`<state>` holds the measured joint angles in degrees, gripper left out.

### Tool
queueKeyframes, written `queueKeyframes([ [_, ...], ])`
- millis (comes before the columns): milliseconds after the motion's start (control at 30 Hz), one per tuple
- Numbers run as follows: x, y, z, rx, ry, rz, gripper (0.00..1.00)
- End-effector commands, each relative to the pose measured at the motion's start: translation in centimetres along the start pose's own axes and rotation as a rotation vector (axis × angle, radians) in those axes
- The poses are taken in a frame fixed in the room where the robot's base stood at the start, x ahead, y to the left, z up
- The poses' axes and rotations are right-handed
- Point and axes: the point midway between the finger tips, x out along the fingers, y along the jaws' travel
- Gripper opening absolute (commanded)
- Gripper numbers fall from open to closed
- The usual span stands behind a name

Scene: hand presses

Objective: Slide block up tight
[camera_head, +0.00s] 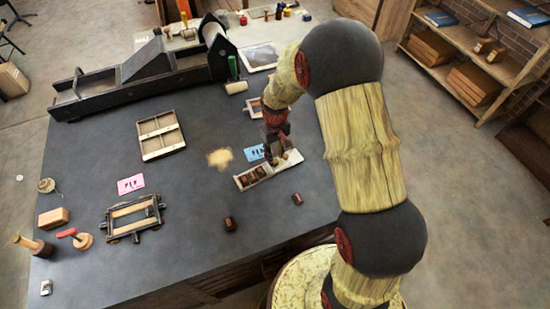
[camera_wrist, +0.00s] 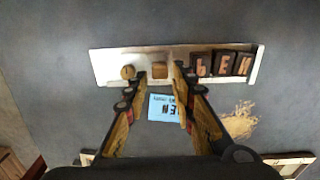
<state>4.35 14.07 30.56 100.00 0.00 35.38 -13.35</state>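A shallow pale tray (camera_head: 293,158) lies near the table's right side, and its rim also shows in the wrist view (camera_wrist: 103,72). Dark letter blocks (camera_wrist: 222,64) stand in a row at the tray's right end in the wrist view. A small plain wooden block (camera_wrist: 160,70) sits left of them, with a gap between. In the head view my gripper (camera_head: 277,152) is over the tray; contact is unclear.
A blue card (camera_head: 254,153) and a pale powdery patch (camera_head: 220,158) lie beside the tray. Two loose dark blocks (camera_head: 230,223) (camera_head: 297,198) lie in front. A divided box (camera_head: 160,136), a dark frame (camera_head: 133,217) and a large press (camera_head: 150,75) stand left and behind.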

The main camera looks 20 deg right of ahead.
Motion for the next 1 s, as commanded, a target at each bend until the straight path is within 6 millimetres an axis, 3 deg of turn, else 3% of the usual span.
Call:
queueKeyframes([
  [200, -4.7, 0.0, -0.1, 0.000, 0.004, 0.001, 0.26],
  [433, -8.3, 0.0, -0.1, 0.000, 0.003, 0.001, 0.26],
  [600, -9.4, 0.0, 0.0, 0.000, 0.001, 0.000, 0.26],
  [867, -9.5, 0.0, 0.0, 0.000, 0.000, 0.000, 0.26],
  [1000, -9.2, 0.5, 0.1, 0.009, 0.000, 0.000, 0.33],
])
